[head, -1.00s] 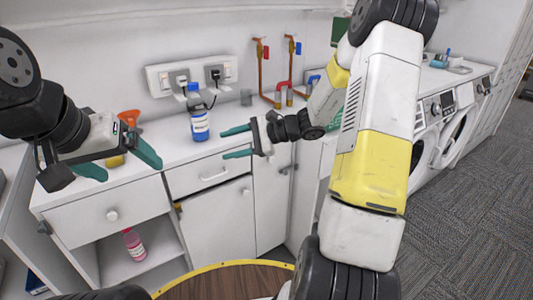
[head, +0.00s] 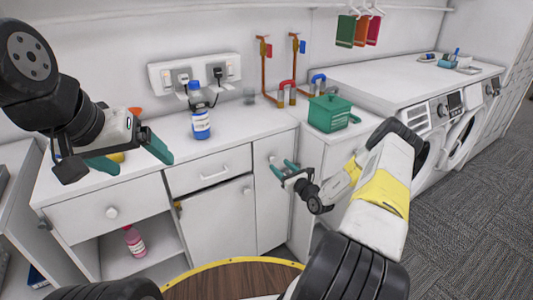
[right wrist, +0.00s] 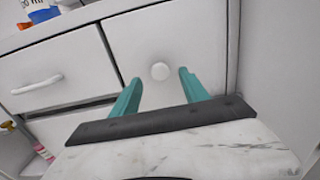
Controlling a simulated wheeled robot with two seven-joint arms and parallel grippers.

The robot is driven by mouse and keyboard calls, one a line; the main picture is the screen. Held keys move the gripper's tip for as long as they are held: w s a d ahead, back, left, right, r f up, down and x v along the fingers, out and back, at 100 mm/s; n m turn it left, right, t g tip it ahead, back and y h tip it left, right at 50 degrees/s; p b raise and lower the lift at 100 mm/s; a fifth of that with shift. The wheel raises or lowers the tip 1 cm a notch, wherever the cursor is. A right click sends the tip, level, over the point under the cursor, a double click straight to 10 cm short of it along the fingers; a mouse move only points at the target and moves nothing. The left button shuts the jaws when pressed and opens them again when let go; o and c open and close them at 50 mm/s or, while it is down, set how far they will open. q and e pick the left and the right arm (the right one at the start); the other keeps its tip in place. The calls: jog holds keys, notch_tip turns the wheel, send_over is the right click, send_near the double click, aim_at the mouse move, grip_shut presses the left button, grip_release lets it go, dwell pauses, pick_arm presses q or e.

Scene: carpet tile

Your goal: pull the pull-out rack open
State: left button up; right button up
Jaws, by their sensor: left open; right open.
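The pull-out rack's narrow white front (head: 270,215) is flush with the cabinets beside it, to the right of the handled drawer. Its round knob (head: 272,158) is near the top; in the right wrist view the knob (right wrist: 160,71) appears between my fingers, beyond their tips. My right gripper (head: 282,169) is open and empty just in front of the rack front, close to the knob. I cannot tell the exact gap. My left gripper (head: 131,157) is open and empty above the left part of the counter.
A handled drawer (head: 208,172) and a cupboard door (head: 217,222) adjoin the rack on the left. A blue-labelled bottle (head: 200,122) and a green box (head: 330,114) stand on the counters. A round wooden top with yellow rim (head: 235,279) lies low in front.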

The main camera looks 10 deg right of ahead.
aim_at(274, 160)
jog(key=shift+x, duration=2.4)
jog(key=shift+c, duration=0.4)
grip_shut()
